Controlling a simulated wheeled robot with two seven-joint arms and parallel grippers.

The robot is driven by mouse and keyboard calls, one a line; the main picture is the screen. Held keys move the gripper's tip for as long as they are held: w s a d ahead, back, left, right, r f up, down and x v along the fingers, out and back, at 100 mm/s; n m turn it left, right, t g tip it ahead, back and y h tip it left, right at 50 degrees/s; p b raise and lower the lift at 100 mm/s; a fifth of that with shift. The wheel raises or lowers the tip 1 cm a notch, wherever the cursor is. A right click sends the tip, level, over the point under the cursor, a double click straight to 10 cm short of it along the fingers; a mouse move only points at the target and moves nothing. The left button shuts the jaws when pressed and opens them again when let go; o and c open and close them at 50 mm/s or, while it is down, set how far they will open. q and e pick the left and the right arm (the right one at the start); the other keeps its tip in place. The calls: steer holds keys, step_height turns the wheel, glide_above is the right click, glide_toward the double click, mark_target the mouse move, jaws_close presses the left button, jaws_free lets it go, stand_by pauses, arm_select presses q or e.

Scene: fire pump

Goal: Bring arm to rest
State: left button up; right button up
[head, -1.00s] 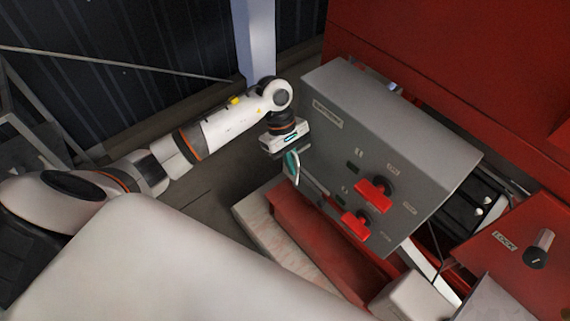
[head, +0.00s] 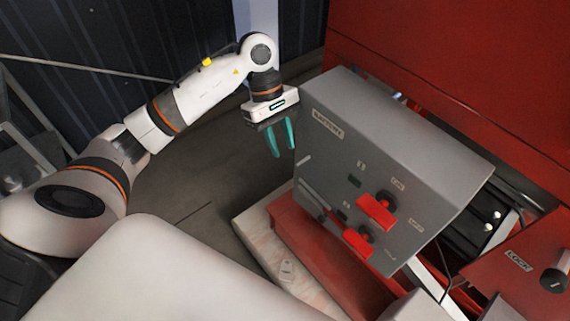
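My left gripper (head: 284,149) is in the head view, just left of the grey control box. Its two teal fingers point down with a gap between them, and nothing is between them. The fingers look apart from the box's left edge. My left arm comes in from the left and is bent at the wrist.
The grey control box (head: 340,140) carries two red switch handles, an upper one (head: 376,211) and a lower one (head: 357,243). A red panel (head: 450,70) stands behind it. A red lock plate with a black knob (head: 555,279) is at lower right. Floor left of the box is clear.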

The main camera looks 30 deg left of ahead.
arm_select(q)
steer(key=shift+v, duration=1.15)
steer(key=shift+w+d+r, duration=0.1)
steer(key=shift+w, duration=0.05)
